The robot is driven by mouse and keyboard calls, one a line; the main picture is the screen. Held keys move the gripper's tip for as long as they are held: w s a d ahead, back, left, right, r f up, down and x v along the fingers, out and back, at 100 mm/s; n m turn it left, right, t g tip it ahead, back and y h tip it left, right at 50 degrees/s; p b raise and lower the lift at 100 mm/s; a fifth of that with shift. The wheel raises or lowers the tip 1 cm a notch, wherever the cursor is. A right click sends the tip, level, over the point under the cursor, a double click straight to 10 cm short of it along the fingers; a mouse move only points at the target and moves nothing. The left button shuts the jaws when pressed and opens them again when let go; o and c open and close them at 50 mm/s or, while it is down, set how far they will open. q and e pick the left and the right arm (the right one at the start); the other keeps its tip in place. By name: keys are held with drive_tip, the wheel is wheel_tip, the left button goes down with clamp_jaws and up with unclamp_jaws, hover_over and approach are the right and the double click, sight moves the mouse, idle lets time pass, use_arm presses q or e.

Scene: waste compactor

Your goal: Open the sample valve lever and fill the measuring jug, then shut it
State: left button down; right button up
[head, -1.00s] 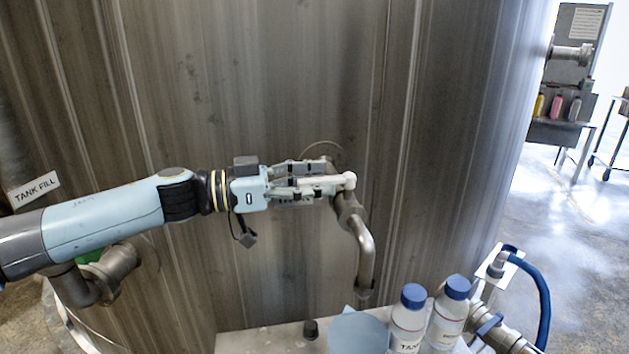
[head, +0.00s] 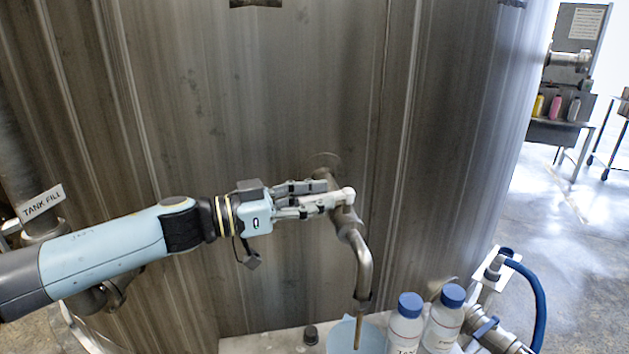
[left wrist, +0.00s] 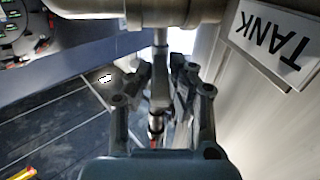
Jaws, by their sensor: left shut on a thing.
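The sample valve (head: 347,222) sticks out of the tank wall, and its bent spout (head: 364,270) points down. A thin brown stream (head: 358,332) runs from the spout into the pale blue measuring jug (head: 341,335), which is cut off by the bottom edge of the head view. My left gripper (head: 334,195) is shut on the sample valve lever at the valve. In the left wrist view a grey metal lever (left wrist: 160,85) shows between the fingers. The fingers hide most of the lever in the head view. My right gripper is not in view. The jug's level cannot be seen.
Two white bottles with blue caps (head: 410,305) (head: 452,296) stand right of the jug on the pale shelf (head: 262,342). A small dark knob (head: 310,335) is left of the jug. A blue hose (head: 543,295) curves at the right. The tank wall (head: 250,110) is close behind.

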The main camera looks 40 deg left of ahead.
use_arm(q)
drive_tip(key=shift+s+d+r+n+t+y+p, duration=0.1)
drive_tip(key=shift+d+r+n+t+y+p, duration=0.1)
drive_tip(key=shift+n+t+y+p, duration=0.25)
drive_tip(key=shift+s+d+r+n+t+y+p, duration=0.15)
drive_tip(key=shift+n+y+p, duration=0.2)
drive_tip(key=shift+y+p, duration=0.3)
drive_tip(key=shift+d+f+n+t+y+p, duration=0.25)
drive_tip(key=shift+f+n+t+y+p, duration=0.2)
drive_tip(key=shift+y, duration=0.25)
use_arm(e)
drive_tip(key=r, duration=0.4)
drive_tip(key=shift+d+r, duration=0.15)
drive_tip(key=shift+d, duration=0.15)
use_arm(q)
drive_tip(key=shift+r, duration=0.1)
drive_tip(key=c, duration=1.2)
unclamp_jaws()
drive_tip(key=shift+s, duration=0.1)
drive_tip(key=shift+c, duration=0.2)
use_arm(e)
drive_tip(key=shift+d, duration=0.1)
use_arm(q)
drive_tip(key=shift+s, duration=0.1)
